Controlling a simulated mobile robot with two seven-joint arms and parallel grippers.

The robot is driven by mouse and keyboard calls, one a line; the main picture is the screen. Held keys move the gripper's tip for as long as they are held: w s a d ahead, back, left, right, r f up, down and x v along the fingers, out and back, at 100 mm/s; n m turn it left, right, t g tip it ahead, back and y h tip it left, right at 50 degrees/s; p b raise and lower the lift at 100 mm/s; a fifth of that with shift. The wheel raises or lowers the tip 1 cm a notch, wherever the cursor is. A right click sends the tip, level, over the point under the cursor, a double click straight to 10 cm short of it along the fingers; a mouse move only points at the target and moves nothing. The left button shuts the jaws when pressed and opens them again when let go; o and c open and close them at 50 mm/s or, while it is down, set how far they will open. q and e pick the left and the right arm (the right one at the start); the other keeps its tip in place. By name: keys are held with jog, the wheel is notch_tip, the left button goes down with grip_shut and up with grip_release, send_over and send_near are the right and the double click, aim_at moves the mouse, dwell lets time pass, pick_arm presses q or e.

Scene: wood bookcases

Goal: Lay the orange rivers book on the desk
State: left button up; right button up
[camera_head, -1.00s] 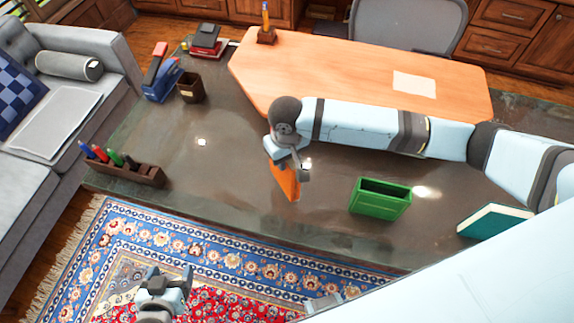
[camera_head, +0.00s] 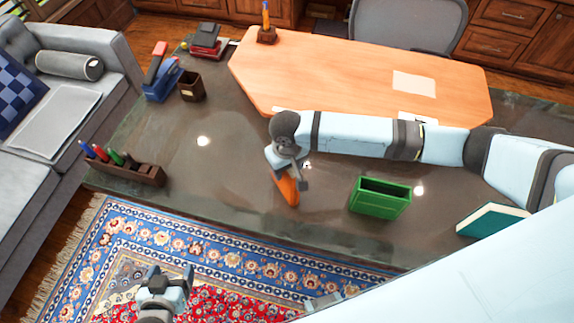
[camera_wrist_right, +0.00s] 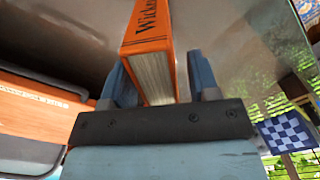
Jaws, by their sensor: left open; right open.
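The orange book (camera_head: 289,190) is on or just above the dark glossy desk top (camera_head: 225,165), near the middle of its front part. It looks tilted; contact with the desk is unclear. My right gripper (camera_head: 287,168) is at its upper end. In the right wrist view the orange book (camera_wrist_right: 150,45), with dark lettering on its cover or spine and pale page edges, stands between the two fingers of the right gripper (camera_wrist_right: 160,80). These fingers are open around it. My left gripper (camera_head: 171,272) is open and empty over the rug.
A green open box (camera_head: 380,198) and a teal book (camera_head: 492,220) are to the right on the desk. A pen holder (camera_head: 122,168), a brown cup (camera_head: 192,87) and a blue-red stapler-like object (camera_head: 160,78) are to the left. The desk between them is clear.

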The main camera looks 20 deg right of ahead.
jog(key=shift+r, duration=0.15)
notch_tip(320, 180, up, 12)
dwell(0.3)
dwell(0.4)
